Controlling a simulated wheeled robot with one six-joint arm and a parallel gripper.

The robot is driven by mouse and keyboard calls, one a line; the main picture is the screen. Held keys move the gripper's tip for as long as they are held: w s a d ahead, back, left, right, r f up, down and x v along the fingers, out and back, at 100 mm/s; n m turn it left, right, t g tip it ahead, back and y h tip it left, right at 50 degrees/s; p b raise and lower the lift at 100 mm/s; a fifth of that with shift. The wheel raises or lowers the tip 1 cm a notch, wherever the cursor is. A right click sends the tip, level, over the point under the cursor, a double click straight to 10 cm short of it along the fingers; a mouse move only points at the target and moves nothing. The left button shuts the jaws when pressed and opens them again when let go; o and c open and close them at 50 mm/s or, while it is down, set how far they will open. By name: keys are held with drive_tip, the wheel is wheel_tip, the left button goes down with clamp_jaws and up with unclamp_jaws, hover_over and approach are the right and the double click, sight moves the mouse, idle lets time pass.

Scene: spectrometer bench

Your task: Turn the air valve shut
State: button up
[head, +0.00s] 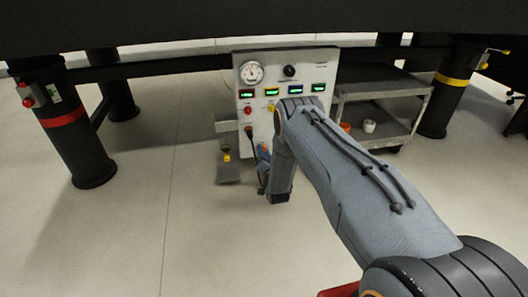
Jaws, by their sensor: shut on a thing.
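A pale control panel (243,92) stands under the dark bench, with a round gauge (251,73) at its upper left. My gripper (263,172) is low in front of the panel, at its lower middle, pointing toward it. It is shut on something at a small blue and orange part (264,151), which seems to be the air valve. My wrist and arm cover much of this spot, so the valve's shape and handle angle cannot be made out.
The panel also has a black knob (289,71), lit displays and a red button (248,110). A grey cart (383,87) stands to the right, holding a white cup (369,126). A small stand (229,172) is left of my gripper. Bench legs (78,150) stand either side; floor at left is clear.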

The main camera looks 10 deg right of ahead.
drive_tip(key=n+p, duration=0.1)
drive_tip(key=n, duration=0.5)
drive_tip(key=shift+p, duration=0.3)
idle(0.4)
drive_tip(key=o, duration=1.1)
drive_tip(key=shift+c, duration=0.2)
drive_tip(key=s+p, duration=0.3)
drive_tip(key=s, duration=0.5)
